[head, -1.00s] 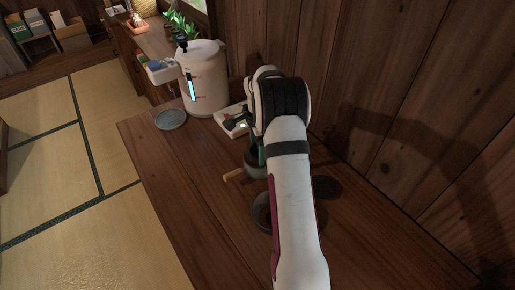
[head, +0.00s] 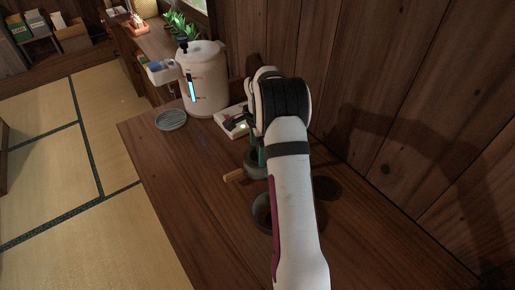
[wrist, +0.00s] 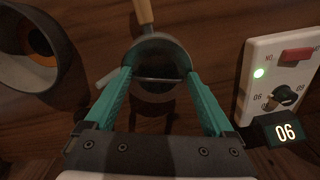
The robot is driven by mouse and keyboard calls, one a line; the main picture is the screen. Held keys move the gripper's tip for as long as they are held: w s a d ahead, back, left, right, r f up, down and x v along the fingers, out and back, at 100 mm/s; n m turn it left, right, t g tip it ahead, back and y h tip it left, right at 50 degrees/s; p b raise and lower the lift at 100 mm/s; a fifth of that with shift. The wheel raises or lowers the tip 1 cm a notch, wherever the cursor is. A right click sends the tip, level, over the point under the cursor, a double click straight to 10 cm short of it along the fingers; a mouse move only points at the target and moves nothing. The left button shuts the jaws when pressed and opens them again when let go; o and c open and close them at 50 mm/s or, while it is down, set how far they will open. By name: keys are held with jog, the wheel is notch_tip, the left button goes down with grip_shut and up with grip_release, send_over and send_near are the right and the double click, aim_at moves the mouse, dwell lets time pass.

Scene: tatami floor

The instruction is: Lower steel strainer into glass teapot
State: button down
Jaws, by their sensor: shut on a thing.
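The glass teapot (wrist: 150,95) looks dark and round in the wrist view, with a wooden handle (wrist: 144,12) at the top. In the head view the wooden handle (head: 234,175) points left and my arm partly hides the teapot (head: 256,171). My gripper (wrist: 158,74) has its two teal fingers on either side of the round rim over the teapot. It is shut on the steel strainer (wrist: 157,57), which looks like a dark round bowl with a thin bar across it. I cannot tell how deep the strainer sits in the teapot.
A dark round bowl (wrist: 62,62) with an orange inside stands beside the teapot. A white control panel (wrist: 283,60) with a red button, green light and dial is close on the right. Behind are a white dispenser (head: 204,88) and a round tray (head: 171,119). The table's left front is clear.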

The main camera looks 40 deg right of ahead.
jog(key=f, duration=0.3)
jog(key=shift+s+a+f, duration=0.2)
jog(key=shift+s+a, duration=0.1)
jog(key=shift+s, duration=0.1)
grip_release()
jog(key=r, duration=1)
jog(key=shift+s+d, duration=0.1)
jog(key=shift+d, duration=0.3)
jog(key=s+d+m, duration=0.1)
jog(key=s+d, duration=0.3)
jog(key=s, duration=0.4)
jog(key=s+d+r+m, duration=0.1)
jog(key=s+d, duration=0.3)
jog(key=s, duration=0.5)
jog(key=s+d+m, duration=0.3)
jog(key=s+d, duration=0.1)
jog(key=s, duration=0.4)
jog(key=shift+s+r, duration=0.2)
jog(key=shift+r, duration=0.1)
